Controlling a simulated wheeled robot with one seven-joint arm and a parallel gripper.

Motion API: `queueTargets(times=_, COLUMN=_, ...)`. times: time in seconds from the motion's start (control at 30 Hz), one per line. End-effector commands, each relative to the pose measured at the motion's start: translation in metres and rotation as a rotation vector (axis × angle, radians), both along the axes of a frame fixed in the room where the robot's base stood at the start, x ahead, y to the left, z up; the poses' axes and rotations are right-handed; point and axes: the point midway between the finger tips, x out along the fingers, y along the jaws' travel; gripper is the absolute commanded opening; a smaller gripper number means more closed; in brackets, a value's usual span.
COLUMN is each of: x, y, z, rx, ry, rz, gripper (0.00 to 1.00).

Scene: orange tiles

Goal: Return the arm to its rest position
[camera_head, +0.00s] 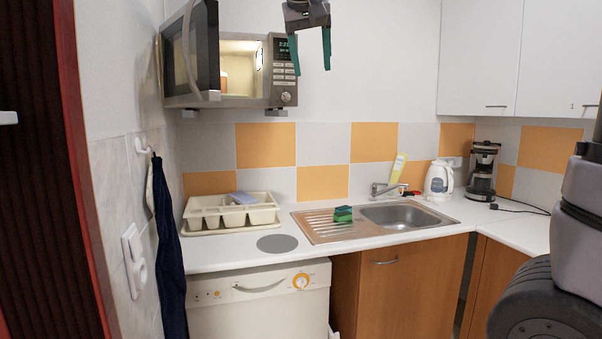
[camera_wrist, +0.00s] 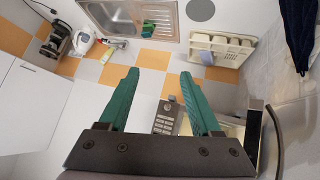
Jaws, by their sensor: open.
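My gripper (camera_head: 310,50) is at the top of the head view, in front of the white wall and just right of the microwave (camera_head: 232,62). Its two green fingers point down, stand apart and hold nothing. In the wrist view my gripper (camera_wrist: 158,88) also shows open and empty, with the microwave's control panel (camera_wrist: 166,118) behind the fingers. The microwave door is open and its lit inside shows. Parts of my own arm show at the right edge of the head view.
A counter carries a cream dish rack (camera_head: 230,212), a green sponge (camera_head: 343,213), a sink (camera_head: 400,215), a white kettle (camera_head: 439,179) and a coffee maker (camera_head: 483,170). White cupboards (camera_head: 520,60) hang at the upper right. A dark cloth (camera_head: 165,245) hangs on the left wall.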

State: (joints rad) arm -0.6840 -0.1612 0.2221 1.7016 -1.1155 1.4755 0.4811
Motion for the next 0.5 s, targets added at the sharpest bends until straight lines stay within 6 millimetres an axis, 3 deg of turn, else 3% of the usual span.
queueTargets(times=0.03, x=-0.003, y=-0.04, z=-0.017, rx=0.015, ry=0.049, rz=-0.031, gripper=0.65)
queueTargets(times=0.2, x=-0.039, y=-0.141, z=-0.087, rx=0.16, ry=0.203, rz=-0.095, gripper=0.65)
queueTargets(times=0.33, x=-0.074, y=-0.19, z=-0.135, rx=0.328, ry=0.239, rz=-0.156, gripper=0.65)
queueTargets(times=0.5, x=-0.106, y=-0.218, z=-0.175, rx=0.508, ry=0.206, rz=-0.226, gripper=0.65)
